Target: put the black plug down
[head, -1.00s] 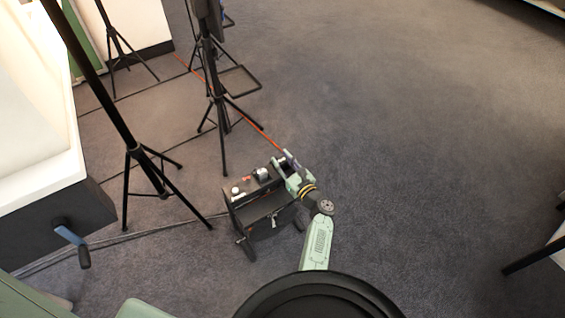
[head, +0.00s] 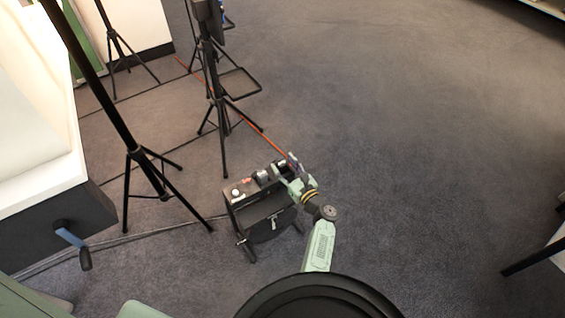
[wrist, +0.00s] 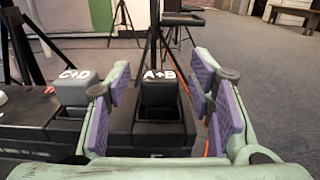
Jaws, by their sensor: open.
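A black cable reel (head: 262,215) stands on the carpet in the head view. Its top carries a dark socket lid marked A+B (wrist: 160,92) and a grey lid marked C+D (wrist: 74,88), both seen in the wrist view. My gripper (head: 284,172) is at the right end of the reel's top. In the wrist view my gripper (wrist: 161,100) has its purple pads apart, one on either side of the A+B socket. I cannot pick out the black plug as separate from the black socket body (wrist: 150,133).
An orange cable (head: 256,128) runs from near my gripper to the back left. Black tripod stands (head: 218,100) are behind and left of the reel. A white-topped case with a crank (head: 72,240) is at the left. The carpet on the right is open.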

